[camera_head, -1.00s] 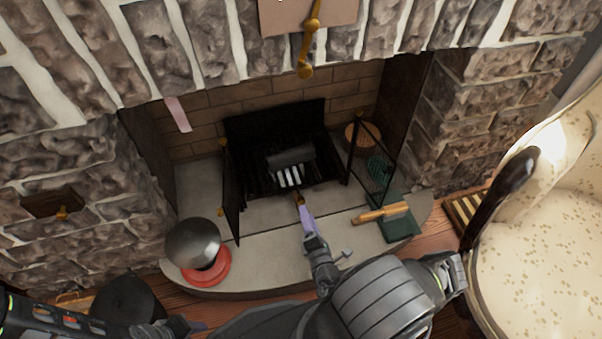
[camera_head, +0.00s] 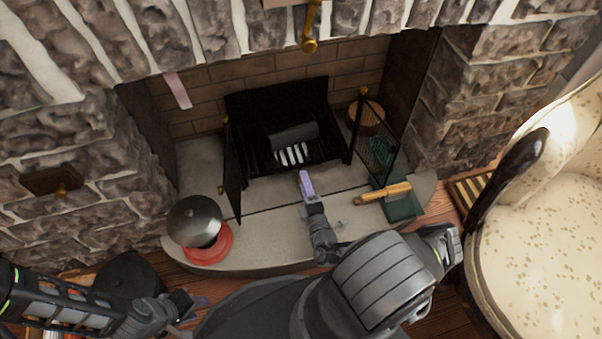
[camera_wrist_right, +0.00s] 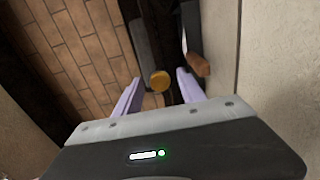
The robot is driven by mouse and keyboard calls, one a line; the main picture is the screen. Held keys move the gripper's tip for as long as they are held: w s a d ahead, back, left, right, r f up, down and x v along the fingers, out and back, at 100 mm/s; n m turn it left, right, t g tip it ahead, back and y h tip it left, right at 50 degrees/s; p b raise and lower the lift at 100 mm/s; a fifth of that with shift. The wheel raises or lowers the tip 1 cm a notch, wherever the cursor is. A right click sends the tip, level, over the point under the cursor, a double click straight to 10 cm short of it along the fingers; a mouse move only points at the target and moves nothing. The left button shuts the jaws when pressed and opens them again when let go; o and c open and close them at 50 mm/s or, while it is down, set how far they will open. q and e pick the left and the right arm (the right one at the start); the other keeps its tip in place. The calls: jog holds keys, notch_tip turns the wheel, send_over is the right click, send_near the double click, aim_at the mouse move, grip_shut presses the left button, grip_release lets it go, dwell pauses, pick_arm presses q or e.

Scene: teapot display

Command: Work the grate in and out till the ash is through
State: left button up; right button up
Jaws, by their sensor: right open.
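The black grate (camera_head: 262,160) stands in the fireplace in the head view. A dark grey block (camera_head: 291,136) and a pale striped patch (camera_head: 291,154) show on it; I cannot tell whether the patch is ash. My right gripper (camera_head: 303,175) is in front of the grate, over the hearth slab. In the right wrist view its lilac fingers (camera_wrist_right: 158,88) are apart, with a round brass knob (camera_wrist_right: 160,80) between or just beyond them. The knob is hidden in the head view. My left gripper (camera_head: 195,303) is low at the left, away from the grate; its jaws are unclear.
Black screen panels (camera_head: 232,175) flank the opening. A grey dome on a red base (camera_head: 207,248) stands on the left of the hearth (camera_head: 270,215). A wooden-handled tool (camera_head: 383,193) lies on a green box (camera_head: 404,209) at the right. An armchair (camera_head: 545,235) is at far right.

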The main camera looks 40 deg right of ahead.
jog(key=shift+b+x, duration=0.45)
jog(key=shift+x, duration=1.85)
jog(key=shift+c, duration=0.4)
grip_shut()
